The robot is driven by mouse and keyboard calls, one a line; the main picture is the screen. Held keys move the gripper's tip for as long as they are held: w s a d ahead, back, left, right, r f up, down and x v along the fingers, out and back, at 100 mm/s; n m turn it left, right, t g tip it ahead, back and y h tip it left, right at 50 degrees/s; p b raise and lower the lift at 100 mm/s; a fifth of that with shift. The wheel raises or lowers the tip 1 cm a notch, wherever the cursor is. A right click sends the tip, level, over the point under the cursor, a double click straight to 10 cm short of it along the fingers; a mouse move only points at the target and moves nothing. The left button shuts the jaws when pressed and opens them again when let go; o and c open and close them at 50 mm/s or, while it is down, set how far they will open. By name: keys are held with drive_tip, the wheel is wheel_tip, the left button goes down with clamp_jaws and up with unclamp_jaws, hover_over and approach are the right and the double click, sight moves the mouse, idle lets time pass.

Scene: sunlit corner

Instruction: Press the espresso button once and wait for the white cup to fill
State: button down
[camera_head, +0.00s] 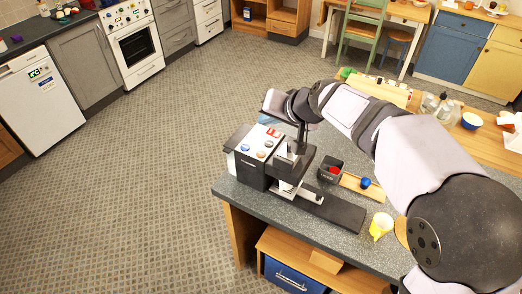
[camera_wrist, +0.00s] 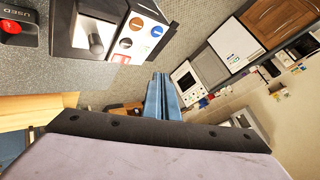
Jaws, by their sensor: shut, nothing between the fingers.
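The coffee machine (camera_head: 250,170), black with a white top panel, stands at the counter's left end. In the head view, my arm's end is behind and above the machine. I cannot clearly make out the white cup; a small pale shape (camera_head: 284,187) shows low at the machine's front.
A black bin marked USED (camera_wrist: 30,38) with a red item inside stands right of the machine in the head view. A yellow cup (camera_head: 381,226) stands near the counter's front edge. A dark mat lies between.

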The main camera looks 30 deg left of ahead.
drive_tip(key=shift+s+a+f, duration=0.3)
drive_tip(key=shift+a+f, duration=0.05)
drive_tip(key=shift+f, duration=0.1)
drive_tip(key=shift+f+b, duration=0.2)
drive_tip(key=shift+b, duration=0.15)
drive_tip(key=b, duration=0.5)
hover_over(264, 156)
wheel_tip(264, 156, down, 7)
drive_tip(key=shift+s+r, duration=0.1)
drive_tip(key=shift+r, duration=0.05)
drive_tip(key=shift+f+b, duration=0.85)
drive_tip(key=shift+b, duration=0.2)
drive_tip(key=shift+f+b, duration=0.8)
drive_tip(key=shift+b, duration=0.2)
idle(1.5)
drive_tip(key=shift+r, duration=0.2)
drive_tip(key=shift+r+p, duration=0.55)
drive_tip(key=shift+r, duration=0.05)
drive_tip(key=shift+r, duration=0.1)
